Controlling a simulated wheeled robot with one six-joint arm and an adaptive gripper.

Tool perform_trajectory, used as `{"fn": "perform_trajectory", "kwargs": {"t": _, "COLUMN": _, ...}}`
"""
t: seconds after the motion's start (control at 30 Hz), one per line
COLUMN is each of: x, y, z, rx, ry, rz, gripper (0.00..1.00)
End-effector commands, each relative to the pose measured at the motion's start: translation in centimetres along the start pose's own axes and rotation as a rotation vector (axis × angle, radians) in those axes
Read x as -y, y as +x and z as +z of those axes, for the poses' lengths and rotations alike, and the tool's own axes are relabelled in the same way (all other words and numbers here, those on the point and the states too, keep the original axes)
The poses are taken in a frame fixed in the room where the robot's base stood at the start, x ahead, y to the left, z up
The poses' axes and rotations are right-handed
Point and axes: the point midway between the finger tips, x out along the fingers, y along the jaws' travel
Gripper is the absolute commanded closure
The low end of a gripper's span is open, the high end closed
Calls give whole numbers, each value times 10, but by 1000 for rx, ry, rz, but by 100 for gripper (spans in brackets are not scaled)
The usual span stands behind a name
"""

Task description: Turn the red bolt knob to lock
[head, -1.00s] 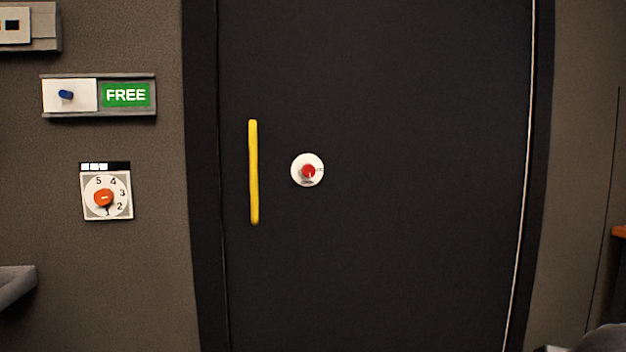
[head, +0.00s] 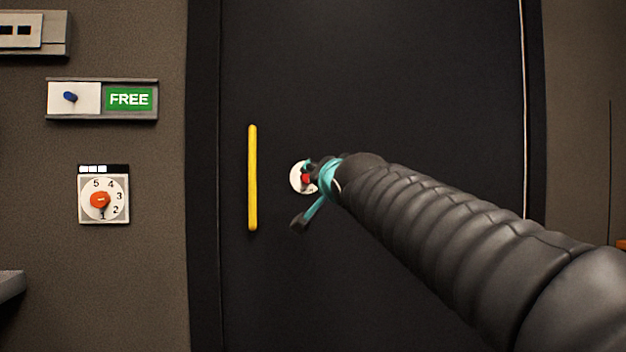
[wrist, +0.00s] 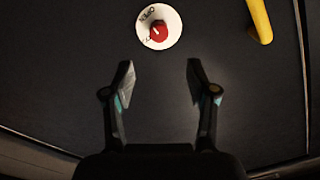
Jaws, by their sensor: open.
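The red bolt knob (head: 306,179) sits on a round white plate (head: 297,176) on the dark door, right of the yellow handle. My gripper (head: 308,192) is in front of the plate and hides part of it in the head view. In the wrist view the red knob (wrist: 158,31) shows whole, with a white pointer line and the word OPEN on the plate's upper left; the other lettering is not readable. My gripper (wrist: 160,78) is open and empty, its two fingers apart. The knob lies beyond the fingertips, between their lines, and the fingers look clear of it.
The yellow bar handle (head: 252,178) is upright on the door (head: 400,90), close to the knob's left. On the wall at left are a FREE sign with a blue-knobbed slider (head: 102,99) and an orange numbered dial (head: 102,200). The door around the knob is otherwise bare.

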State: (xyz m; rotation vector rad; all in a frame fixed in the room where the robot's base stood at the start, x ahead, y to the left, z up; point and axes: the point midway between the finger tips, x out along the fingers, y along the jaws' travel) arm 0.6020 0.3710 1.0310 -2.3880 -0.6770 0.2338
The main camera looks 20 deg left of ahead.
Motion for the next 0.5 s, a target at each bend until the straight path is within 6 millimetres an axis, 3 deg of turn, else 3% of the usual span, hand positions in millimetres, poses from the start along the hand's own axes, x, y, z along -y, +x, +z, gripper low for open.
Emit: {"fn": "perform_trajectory", "kwargs": {"t": 0.5, "x": 0, "y": 85, "z": -1, "rx": 2, "ry": -1, "rz": 3, "gripper": 43}}
